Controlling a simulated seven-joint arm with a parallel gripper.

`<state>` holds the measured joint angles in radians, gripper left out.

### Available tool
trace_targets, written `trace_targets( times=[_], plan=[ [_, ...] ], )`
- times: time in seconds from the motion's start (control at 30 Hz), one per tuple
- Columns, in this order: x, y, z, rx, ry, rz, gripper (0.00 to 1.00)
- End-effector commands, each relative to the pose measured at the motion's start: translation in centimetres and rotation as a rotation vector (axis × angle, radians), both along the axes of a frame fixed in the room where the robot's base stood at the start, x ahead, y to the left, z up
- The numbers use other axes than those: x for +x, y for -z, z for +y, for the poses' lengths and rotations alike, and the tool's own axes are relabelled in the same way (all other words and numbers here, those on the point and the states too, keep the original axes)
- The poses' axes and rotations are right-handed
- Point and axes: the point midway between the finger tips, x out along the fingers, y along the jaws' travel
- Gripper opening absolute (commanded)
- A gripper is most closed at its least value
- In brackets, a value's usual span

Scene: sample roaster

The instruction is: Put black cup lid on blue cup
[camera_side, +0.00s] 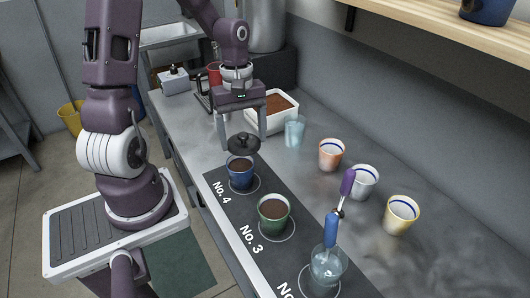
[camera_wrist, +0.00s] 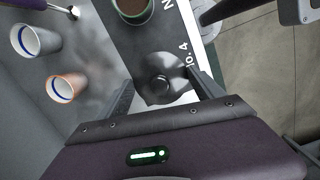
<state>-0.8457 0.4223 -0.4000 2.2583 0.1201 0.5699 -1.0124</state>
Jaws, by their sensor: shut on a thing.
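The black cup lid (camera_side: 244,143) is round with a knob on top. My gripper (camera_side: 242,138) is shut on it, with one finger on each side. The lid is just above and slightly behind the rim of the blue cup (camera_side: 240,177); dark brown contents still show in the cup's mouth. The blue cup stands upright on the mat at No. 4. In the wrist view the lid (camera_wrist: 160,80) lies between my gripper's fingers (camera_wrist: 164,86), and the blue cup is hidden beneath it.
A green cup (camera_side: 273,215) with brown contents stands at No. 3 on the dark mat (camera_side: 222,198). A glass with a blue-handled tool (camera_side: 331,230) stands nearer. White-rimmed cups, including an orange one (camera_side: 331,155), and a light blue glass (camera_side: 295,131) are to the right.

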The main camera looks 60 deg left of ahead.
Motion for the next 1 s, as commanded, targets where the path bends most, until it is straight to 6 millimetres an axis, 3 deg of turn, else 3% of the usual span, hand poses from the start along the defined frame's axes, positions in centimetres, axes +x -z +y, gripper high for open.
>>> trace_targets(
  times=[0.13, 0.47, 1.0],
  plan=[
    [-0.5, 0.4, 1.8, 0.000, 0.003, 0.001, 0.36],
    [-0.5, 0.5, 1.8, 0.000, 0.003, 0.001, 0.36],
    [-0.6, 5.8, 1.8, -0.001, 0.005, 0.003, 0.36]
  ],
)
